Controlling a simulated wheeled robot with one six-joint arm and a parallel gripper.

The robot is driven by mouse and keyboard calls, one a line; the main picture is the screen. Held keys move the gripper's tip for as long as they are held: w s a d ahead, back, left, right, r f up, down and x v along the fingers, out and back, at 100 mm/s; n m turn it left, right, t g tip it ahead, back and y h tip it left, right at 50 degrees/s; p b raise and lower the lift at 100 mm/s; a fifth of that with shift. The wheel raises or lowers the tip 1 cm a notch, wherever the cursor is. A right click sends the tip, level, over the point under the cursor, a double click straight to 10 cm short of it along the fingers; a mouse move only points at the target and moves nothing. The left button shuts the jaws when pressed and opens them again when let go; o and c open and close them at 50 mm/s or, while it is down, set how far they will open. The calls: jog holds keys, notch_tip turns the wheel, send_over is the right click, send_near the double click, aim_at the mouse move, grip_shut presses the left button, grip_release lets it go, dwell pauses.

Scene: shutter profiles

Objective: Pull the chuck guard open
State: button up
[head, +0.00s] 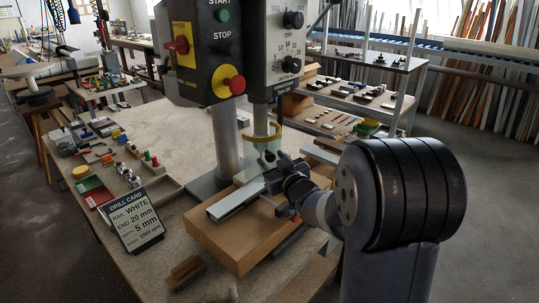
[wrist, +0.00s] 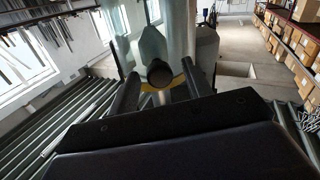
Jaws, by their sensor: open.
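The chuck guard (head: 250,163) is a clear curved shield with a yellow rim, below the drill head in the head view. It stands in front of the chuck and looks closed around it. In the wrist view the clear guard (wrist: 153,45) rises ahead of my gripper. A dark round knob (wrist: 160,73) shows between my fingers, near a yellow band. My gripper (head: 271,161) is open at the guard's front right side; its fingers also show in the wrist view (wrist: 160,80), one each side of the knob. I cannot tell whether they touch it.
A pale rail (head: 236,200) lies on a wooden block (head: 232,238) below the guard. The control box (head: 206,48) with buttons hangs above left. A drill card (head: 134,217) stands at the left on the bench, among small parts. A shelf (head: 365,62) stands behind right.

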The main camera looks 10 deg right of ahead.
jog(key=shift+x, duration=1)
jog(key=shift+c, duration=0.5)
grip_shut()
